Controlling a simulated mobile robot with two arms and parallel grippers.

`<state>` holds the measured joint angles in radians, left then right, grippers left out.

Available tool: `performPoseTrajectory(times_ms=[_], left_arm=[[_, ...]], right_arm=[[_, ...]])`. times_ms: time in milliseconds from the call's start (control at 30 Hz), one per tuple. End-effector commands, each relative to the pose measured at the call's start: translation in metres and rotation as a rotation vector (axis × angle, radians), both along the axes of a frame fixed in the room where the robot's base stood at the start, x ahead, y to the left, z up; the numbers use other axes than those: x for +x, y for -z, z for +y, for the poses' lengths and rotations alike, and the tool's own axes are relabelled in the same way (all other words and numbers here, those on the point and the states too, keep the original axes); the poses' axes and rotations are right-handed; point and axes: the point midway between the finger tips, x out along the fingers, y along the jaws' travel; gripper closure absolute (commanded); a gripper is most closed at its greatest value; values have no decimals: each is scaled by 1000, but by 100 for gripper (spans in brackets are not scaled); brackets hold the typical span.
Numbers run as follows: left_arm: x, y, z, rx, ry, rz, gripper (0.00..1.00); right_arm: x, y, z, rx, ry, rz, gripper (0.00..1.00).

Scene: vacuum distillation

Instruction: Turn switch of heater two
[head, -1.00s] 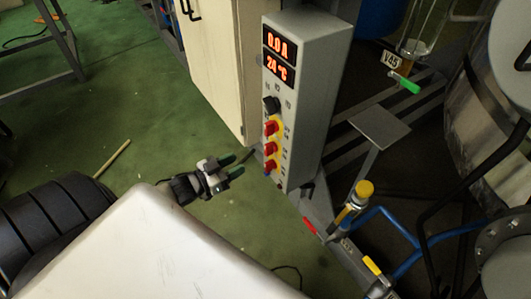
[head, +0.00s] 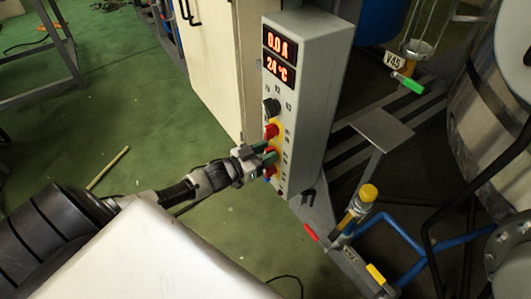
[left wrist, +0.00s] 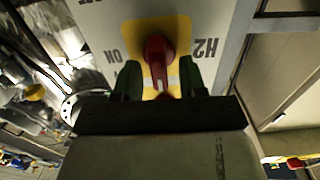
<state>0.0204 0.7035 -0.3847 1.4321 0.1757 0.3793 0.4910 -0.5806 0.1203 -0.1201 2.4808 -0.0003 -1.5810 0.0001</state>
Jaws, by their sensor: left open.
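The control box (head: 312,100) stands upright, its display reading 0.0 A and 24 °C. A column of knobs runs down its face: a black one (head: 271,107) on top and red switches on yellow plates below. My left gripper (head: 264,155) is open at the lower red switches in the head view, partly hiding them. In the left wrist view, the red switch (left wrist: 158,52) beside the upside-down H2 label stands between the tips of my left gripper (left wrist: 160,78). I cannot tell whether the fingers touch it. My right gripper is not in view.
A pale cabinet (head: 212,60) stands behind the control box. A metal frame with blue hoses (head: 395,230), a yellow-capped fitting (head: 368,192) and a green-handled valve (head: 407,83) is at right. The green floor at left is mostly clear apart from a stick (head: 108,168).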

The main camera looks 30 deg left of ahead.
Motion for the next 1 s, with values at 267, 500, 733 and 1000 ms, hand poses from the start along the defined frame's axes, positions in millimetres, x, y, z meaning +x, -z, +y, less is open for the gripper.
performPoseTrajectory(times_ms=[267,500,733,1000], left_arm=[[0,0,0,0,0,0,80],[0,0,0,0,0,-1,100],[0,-1,0,30,0,-14,100],[-1,-1,-2,170,0,-71,100]], right_arm=[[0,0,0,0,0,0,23],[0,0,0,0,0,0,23],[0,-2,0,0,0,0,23],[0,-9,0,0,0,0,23]])
